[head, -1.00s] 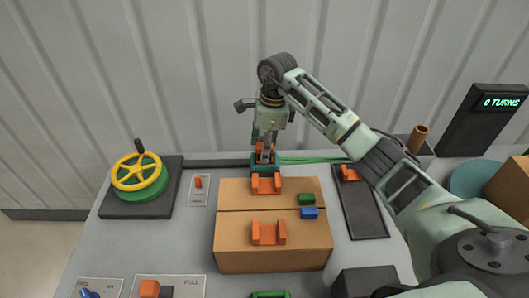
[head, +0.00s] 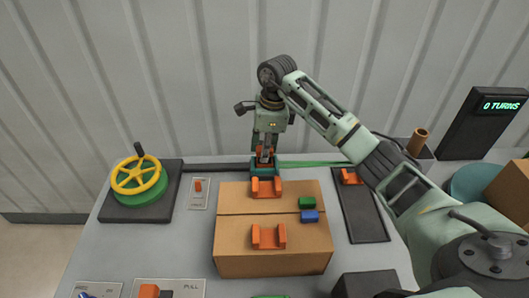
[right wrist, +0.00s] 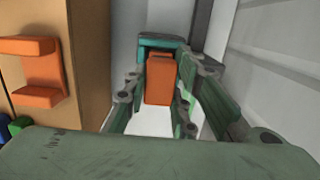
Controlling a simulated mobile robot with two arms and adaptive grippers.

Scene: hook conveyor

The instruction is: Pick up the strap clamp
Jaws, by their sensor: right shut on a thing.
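The strap clamp (head: 264,173) is a teal frame with an orange block in it. It stands at the back edge of the cardboard box (head: 272,258), behind an orange bracket. My right gripper (head: 265,150) reaches down onto it from above. In the right wrist view the orange block (right wrist: 160,80) sits between the two fingers of my right gripper (right wrist: 168,88), which are shut on it. The teal frame (right wrist: 163,42) shows around the block's far end. A green strap (head: 315,161) runs to the right from the clamp. My left gripper is not in view.
Orange brackets (head: 268,237) and small green (head: 306,202) and blue (head: 310,216) blocks lie on the box. A yellow handwheel (head: 138,176) stands at left. A dark tray (head: 363,218) with an orange piece is right. A corrugated wall (head: 180,80) rises behind.

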